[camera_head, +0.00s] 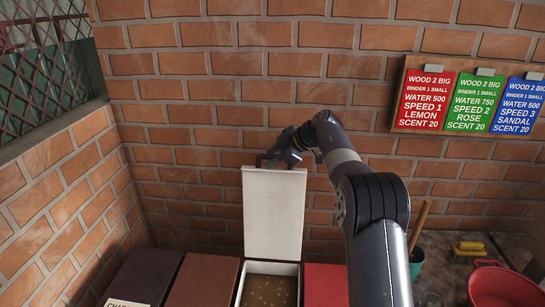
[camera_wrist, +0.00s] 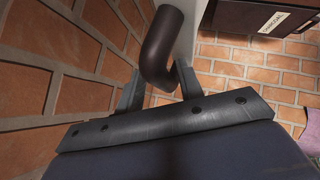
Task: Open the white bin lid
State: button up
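The white bin lid (camera_head: 273,215) stands raised, close to upright, above the open white bin (camera_head: 241,285), with its face toward the head camera. Brown contents show inside the bin. My gripper (camera_head: 275,158) is at the lid's top edge. In the wrist view, the lid's dark brown curved handle (camera_wrist: 161,48) lies between the two fingers of my gripper (camera_wrist: 160,85). It fills most of the gap, with the fingers close against both sides. A pale strip of the lid (camera_wrist: 188,35) shows beside the handle.
A dark brown bin (camera_head: 143,275), a reddish-brown bin (camera_head: 202,280) and a red bin (camera_head: 325,285) flank the white bin. A brick wall (camera_head: 200,120) stands close behind. Recipe cards (camera_head: 470,100) hang on it at right. A red basin (camera_head: 500,287) sits lower right.

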jog(key=b+v, duration=0.1)
jog(key=v, duration=0.9)
jog(key=shift+d+r, duration=0.2)
jog(key=shift+r, duration=0.05)
jog(key=shift+s, duration=0.1)
jog(key=p+x, duration=0.1)
jog(key=x, duration=0.9)
jog(key=shift+f, duration=0.3)
jog(key=shift+a, duration=0.1)
